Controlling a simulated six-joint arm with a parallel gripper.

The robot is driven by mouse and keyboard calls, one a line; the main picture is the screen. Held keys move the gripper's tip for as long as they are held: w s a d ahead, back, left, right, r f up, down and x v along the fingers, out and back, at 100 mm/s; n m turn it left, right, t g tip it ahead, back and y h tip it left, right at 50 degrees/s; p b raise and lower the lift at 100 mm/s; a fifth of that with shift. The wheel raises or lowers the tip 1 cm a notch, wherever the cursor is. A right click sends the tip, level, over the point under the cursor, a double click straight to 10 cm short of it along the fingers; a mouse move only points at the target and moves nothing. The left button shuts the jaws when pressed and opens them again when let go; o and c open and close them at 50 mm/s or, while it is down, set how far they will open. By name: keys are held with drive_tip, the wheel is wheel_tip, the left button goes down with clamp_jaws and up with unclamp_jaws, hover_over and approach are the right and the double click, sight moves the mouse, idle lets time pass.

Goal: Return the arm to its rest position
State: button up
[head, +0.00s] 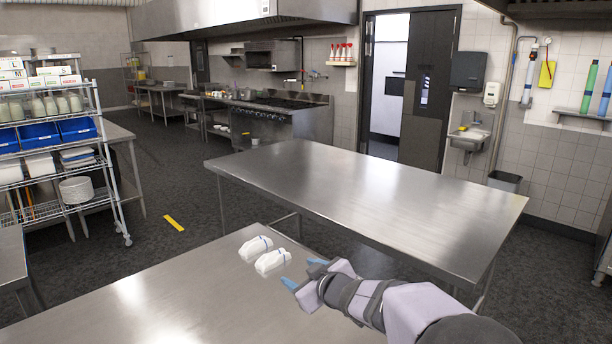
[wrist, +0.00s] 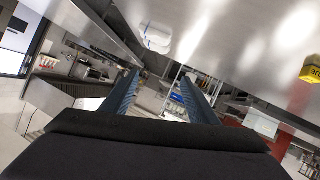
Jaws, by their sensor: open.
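My gripper (head: 303,273) is at the lower middle of the head view, above the near steel table (head: 190,295), its blue fingers apart. In the wrist view my gripper (wrist: 158,77) shows two spread fingers with nothing between them. Two white bundles with blue bands, a rear one (head: 254,249) and a front one (head: 272,263), lie side by side on the table. They are just left of the fingertips in the picture and look apart from them. In the wrist view white bundles (wrist: 157,36) show at the top, beyond the fingers.
A second steel table (head: 370,195) stands beyond the near one, its top bare. A wire shelf rack (head: 108,165) with blue bins stands at the left. A yellow object (wrist: 311,68) shows at the wrist view's right edge. The near table's left part is clear.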

drive_tip(key=s+d+f+m+g+h, duration=0.1)
drive_tip(key=s+d+f+m+h, duration=0.15)
drive_tip(key=d, duration=0.25)
drive_tip(key=s+d+f+m+g+h, duration=0.1)
drive_tip(key=s+d+f+h, duration=0.15)
drive_tip(key=d, duration=0.25)
drive_tip(key=s+d+f+m+g, duration=0.1)
drive_tip(key=s+d+f+g, duration=0.1)
drive_tip(key=s, duration=0.4)
drive_tip(key=s+d+f+m+g+h+p, duration=0.1)
drive_tip(key=s+d+f+g, duration=0.1)
drive_tip(key=s, duration=0.5)
drive_tip(key=s+d+f+m+g+h+p, duration=0.1)
drive_tip(key=s+d+f+m+g, duration=0.1)
drive_tip(key=s, duration=0.5)
drive_tip(key=shift+s+d+f, duration=0.1)
drive_tip(key=shift+d+f, duration=0.1)
drive_tip(key=shift+d, duration=0.45)
drive_tip(key=s+a+f+m+g+y, duration=0.1)
drive_tip(key=s+g, duration=0.2)
drive_tip(key=s, duration=0.9)
drive_tip(key=shift+a+f+g+p, duration=0.2)
drive_tip(key=shift+f+g+p, duration=0.15)
drive_tip(key=shift+f+g, duration=0.05)
